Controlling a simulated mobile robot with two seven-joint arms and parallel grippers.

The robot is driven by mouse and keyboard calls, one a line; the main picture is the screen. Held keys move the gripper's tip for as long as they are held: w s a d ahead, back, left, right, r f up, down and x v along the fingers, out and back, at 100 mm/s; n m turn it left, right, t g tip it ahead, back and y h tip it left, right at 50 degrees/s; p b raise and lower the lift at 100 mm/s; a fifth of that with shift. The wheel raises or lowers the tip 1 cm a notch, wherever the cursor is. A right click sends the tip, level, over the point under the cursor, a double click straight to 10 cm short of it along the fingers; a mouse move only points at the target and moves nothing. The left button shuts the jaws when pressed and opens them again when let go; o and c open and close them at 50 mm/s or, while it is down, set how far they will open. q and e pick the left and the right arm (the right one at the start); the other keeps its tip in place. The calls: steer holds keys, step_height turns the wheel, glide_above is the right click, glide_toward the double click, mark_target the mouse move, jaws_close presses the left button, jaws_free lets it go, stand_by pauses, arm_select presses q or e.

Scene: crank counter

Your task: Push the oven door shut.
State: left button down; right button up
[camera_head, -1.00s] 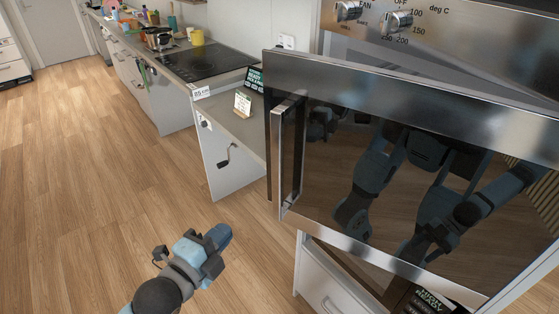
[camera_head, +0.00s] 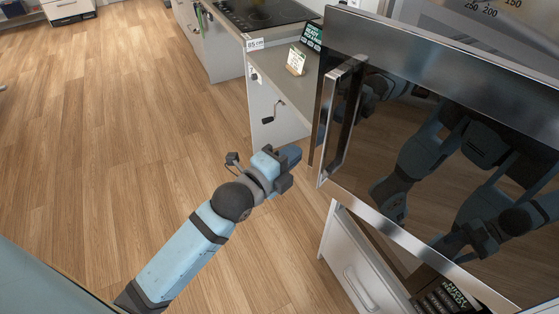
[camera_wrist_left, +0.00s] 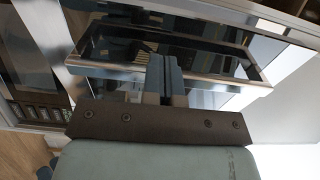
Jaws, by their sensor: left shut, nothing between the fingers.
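The oven door (camera_head: 440,150) is a dark glass panel with a steel frame, standing open in the head view. It mirrors my arms. Its steel bar handle (camera_head: 341,125) runs along its left edge. My left gripper (camera_head: 294,157) is shut and empty, a little to the left of the handle and apart from it in the picture. In the left wrist view, the shut fingers (camera_wrist_left: 165,78) point toward a dark glass panel with a steel frame (camera_wrist_left: 215,62); I cannot tell whether they touch it. My right gripper shows only as a reflection in the door glass.
A lower counter with a crank (camera_head: 270,113) and a small sign (camera_head: 296,61) stands behind the door. A black hob (camera_head: 262,14) is farther back. A white drawer (camera_head: 355,270) is below the door. The wooden floor (camera_head: 130,130) at left is clear.

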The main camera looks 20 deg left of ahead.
mark_target(312, 139)
arm_select(q)
steer(key=shift+p+x, duration=0.6)
steer(key=shift+x, duration=2.85)
arm_select(e)
steer(key=shift+w+r, duration=0.1)
steer(key=shift+r, duration=0.65)
